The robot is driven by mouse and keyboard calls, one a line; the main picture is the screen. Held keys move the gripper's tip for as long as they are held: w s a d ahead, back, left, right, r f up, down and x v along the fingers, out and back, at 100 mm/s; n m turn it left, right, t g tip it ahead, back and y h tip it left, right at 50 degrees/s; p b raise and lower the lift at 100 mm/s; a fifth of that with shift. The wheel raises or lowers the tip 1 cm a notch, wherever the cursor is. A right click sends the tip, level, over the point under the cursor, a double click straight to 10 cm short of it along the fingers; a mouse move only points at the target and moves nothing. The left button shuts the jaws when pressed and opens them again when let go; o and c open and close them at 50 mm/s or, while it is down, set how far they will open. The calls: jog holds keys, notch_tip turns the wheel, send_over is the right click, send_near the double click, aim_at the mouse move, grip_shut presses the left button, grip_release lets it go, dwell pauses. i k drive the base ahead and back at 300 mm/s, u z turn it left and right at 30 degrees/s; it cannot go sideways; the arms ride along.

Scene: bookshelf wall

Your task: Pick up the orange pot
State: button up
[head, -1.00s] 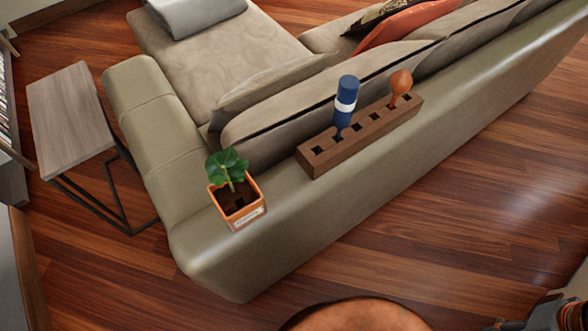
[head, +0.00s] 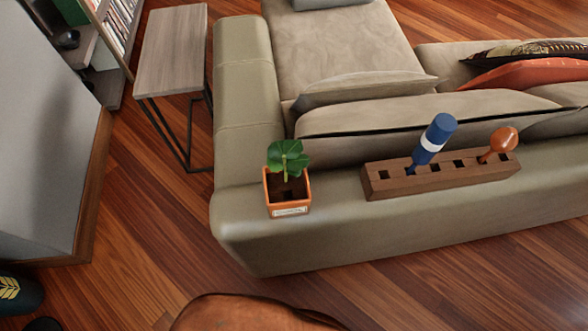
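The orange pot (head: 289,208) is a small square planter with dark soil, a green leafy plant (head: 287,157) and a pale label on its front. It stands upright on the back ledge of the beige sofa (head: 360,234), near the sofa's left corner. My gripper is not in view now, so its state does not show.
A wooden block with square holes (head: 440,183) lies right of the pot, holding a blue-and-white tool (head: 433,138) and an orange-brown knobbed tool (head: 499,143). A side table (head: 170,50) stands at left. A brown rounded surface (head: 250,315) is at the bottom. Wooden floor is clear between.

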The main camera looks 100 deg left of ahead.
aim_at(287, 186)
jog(key=u, duration=0.05)
jog(key=k, duration=2.3)
jog(key=u, duration=1.9)
jog(key=i, duration=0.5)
